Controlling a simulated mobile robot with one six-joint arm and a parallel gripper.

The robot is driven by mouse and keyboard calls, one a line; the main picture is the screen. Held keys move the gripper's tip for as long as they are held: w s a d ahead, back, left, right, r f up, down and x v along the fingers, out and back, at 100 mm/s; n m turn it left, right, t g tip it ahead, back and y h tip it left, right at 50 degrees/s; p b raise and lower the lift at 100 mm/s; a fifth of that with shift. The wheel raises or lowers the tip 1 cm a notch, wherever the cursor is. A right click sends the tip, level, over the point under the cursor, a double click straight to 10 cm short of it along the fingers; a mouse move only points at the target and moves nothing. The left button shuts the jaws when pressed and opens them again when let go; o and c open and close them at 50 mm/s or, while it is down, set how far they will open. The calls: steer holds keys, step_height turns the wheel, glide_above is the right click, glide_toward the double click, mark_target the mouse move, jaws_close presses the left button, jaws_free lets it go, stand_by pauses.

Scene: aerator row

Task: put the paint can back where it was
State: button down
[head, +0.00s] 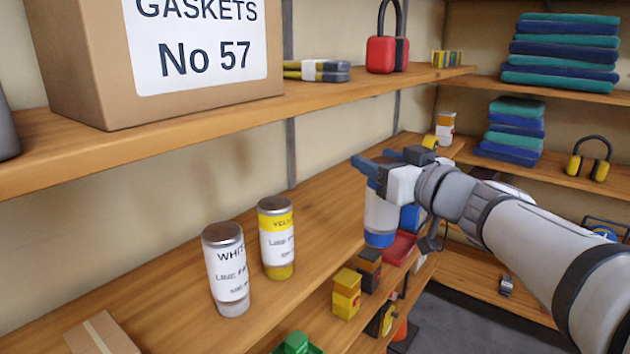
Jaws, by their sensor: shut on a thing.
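My gripper (378,170) is shut on a paint can (380,218) with a pale label and a blue band at its bottom. The can hangs about upright below the jaws, which hide its top. It is near the front edge of the middle shelf (325,205); I cannot tell whether it touches anything. A white line-paint can (228,272) and a yellow one (277,240) stand upright on that shelf, to the left of the held can, with a small gap between them.
An upper shelf (190,122) bears a gaskets carton (160,95) above the cans. Yellow and dark small boxes (346,295) and a red bin (400,248) lie below the held can. A small carton (100,335) is at lower left. Bare shelf lies right of the yellow can.

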steer(key=w+a, duration=0.9)
steer(key=a, duration=0.3)
step_height(320, 180, down, 7)
steer(key=shift+w+d, duration=0.1)
steer(key=shift+f+b, duration=0.15)
steer(key=shift+b, duration=0.15)
steer(key=c, duration=0.6)
jaws_free()
steer(key=shift+o, duration=0.2)
